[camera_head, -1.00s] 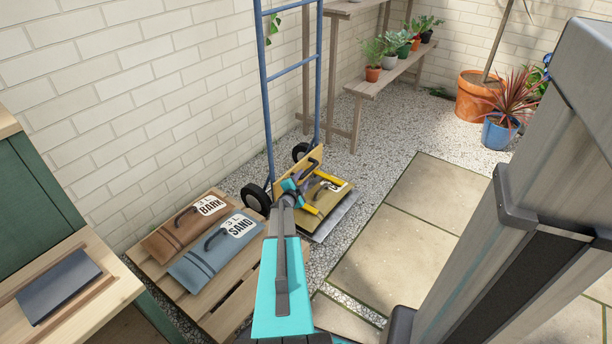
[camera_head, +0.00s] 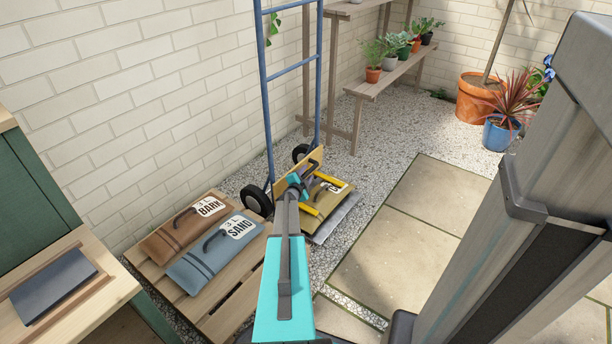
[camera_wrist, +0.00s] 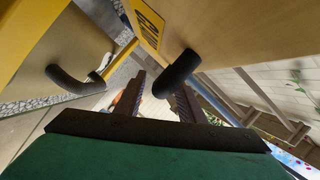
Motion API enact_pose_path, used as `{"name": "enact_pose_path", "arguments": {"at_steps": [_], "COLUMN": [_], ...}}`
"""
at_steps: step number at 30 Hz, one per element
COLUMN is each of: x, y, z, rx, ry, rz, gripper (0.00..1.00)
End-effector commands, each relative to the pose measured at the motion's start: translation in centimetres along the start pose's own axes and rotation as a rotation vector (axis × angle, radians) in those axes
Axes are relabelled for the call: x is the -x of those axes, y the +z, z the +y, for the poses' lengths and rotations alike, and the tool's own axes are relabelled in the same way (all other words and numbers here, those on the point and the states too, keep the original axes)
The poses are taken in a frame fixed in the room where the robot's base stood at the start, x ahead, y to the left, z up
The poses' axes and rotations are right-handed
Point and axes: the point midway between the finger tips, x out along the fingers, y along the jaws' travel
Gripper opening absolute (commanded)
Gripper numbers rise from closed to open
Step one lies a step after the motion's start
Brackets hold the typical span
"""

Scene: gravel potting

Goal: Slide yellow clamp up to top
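The yellow clamp (camera_head: 285,168) is low on the blue hand truck (camera_head: 266,100), against the bag on its toe plate. Its yellow panel (camera_wrist: 240,28) fills the top right of the wrist view, with a yellow arm (camera_wrist: 119,59) reaching left. A black handle (camera_wrist: 178,73) juts from the panel. My gripper (camera_head: 303,181) is at the clamp in the head view. In the wrist view, the fingers (camera_wrist: 160,95) are apart, with the handle's end between or just in front of them. I see no clear grip on it. My arm hides part of the clamp.
The strapped tan bag (camera_head: 328,200) lies on the toe plate. A bark bag (camera_head: 178,232) and a sand bag (camera_head: 208,262) lie on a pallet (camera_head: 222,313) to the left. The brick wall is behind the truck. Paving on the right is clear.

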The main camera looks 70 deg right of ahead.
Motion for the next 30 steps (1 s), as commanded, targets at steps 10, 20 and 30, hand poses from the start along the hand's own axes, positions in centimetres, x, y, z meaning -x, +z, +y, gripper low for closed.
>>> {"name": "enact_pose_path", "arguments": {"at_steps": [10,20,30], "x": [0.0,0.2,0.9], "y": [0.0,-0.4,-2.1], "z": [0.0,-0.5,-3.3], "rx": [0.0,0.0,-0.001], "ry": [0.0,0.0,-0.002], "rz": [0.001,0.001,0.003], "gripper": [0.0,0.0,0.0]}}
